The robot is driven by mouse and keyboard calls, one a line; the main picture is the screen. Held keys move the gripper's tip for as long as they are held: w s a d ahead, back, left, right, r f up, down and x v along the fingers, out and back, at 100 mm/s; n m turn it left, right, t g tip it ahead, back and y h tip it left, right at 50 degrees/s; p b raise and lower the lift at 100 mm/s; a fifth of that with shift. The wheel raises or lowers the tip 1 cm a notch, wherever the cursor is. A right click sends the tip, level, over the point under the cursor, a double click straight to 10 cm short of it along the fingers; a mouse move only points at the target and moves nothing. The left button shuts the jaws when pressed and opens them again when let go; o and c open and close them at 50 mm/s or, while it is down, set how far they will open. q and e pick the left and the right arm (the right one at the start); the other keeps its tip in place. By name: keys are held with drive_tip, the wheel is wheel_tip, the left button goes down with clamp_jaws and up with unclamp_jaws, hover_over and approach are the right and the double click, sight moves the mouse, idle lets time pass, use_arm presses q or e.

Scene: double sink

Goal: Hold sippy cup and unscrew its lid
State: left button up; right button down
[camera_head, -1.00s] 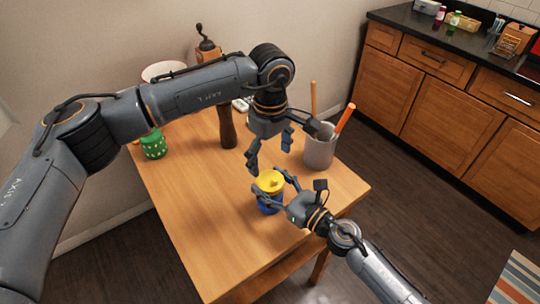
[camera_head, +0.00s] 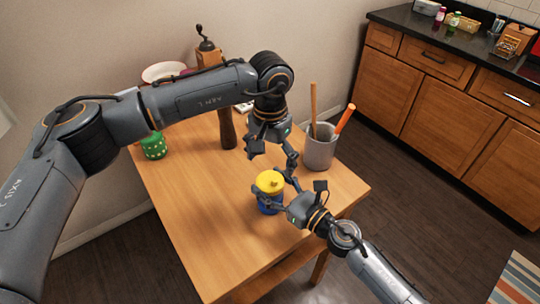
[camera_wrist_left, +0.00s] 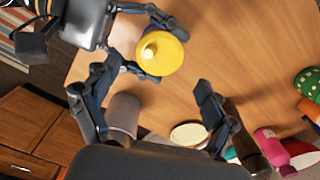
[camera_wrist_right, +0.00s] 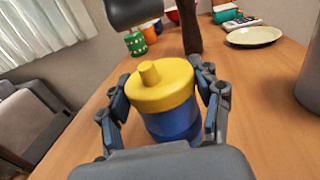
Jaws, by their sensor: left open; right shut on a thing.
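The sippy cup (camera_head: 268,206) has a blue body and a yellow lid (camera_head: 269,182) with a short spout. It stands upright on the wooden table near the front edge. My right gripper (camera_head: 272,197) is shut on the cup's blue body; in the right wrist view its fingers press both sides of the blue body (camera_wrist_right: 172,122) below the yellow lid (camera_wrist_right: 160,84). My left gripper (camera_head: 270,162) is open and empty, above and behind the cup. In the left wrist view the lid (camera_wrist_left: 159,53) is beyond the open fingers, off to one side and not between them.
A grey utensil holder (camera_head: 319,150) stands right of my left gripper. The table's left front (camera_head: 205,225) is clear.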

sight(270, 179)
use_arm(q)
wheel_tip(270, 179, down, 7)
drive_tip(key=shift+r, duration=0.15)
drive_tip(key=c, duration=1.2)
drive_tip(key=shift+n, duration=1.8)
drive_tip(key=o, duration=1.3)
drive_tip(key=shift+c, duration=0.2)
drive_tip(key=shift+r, duration=0.15)
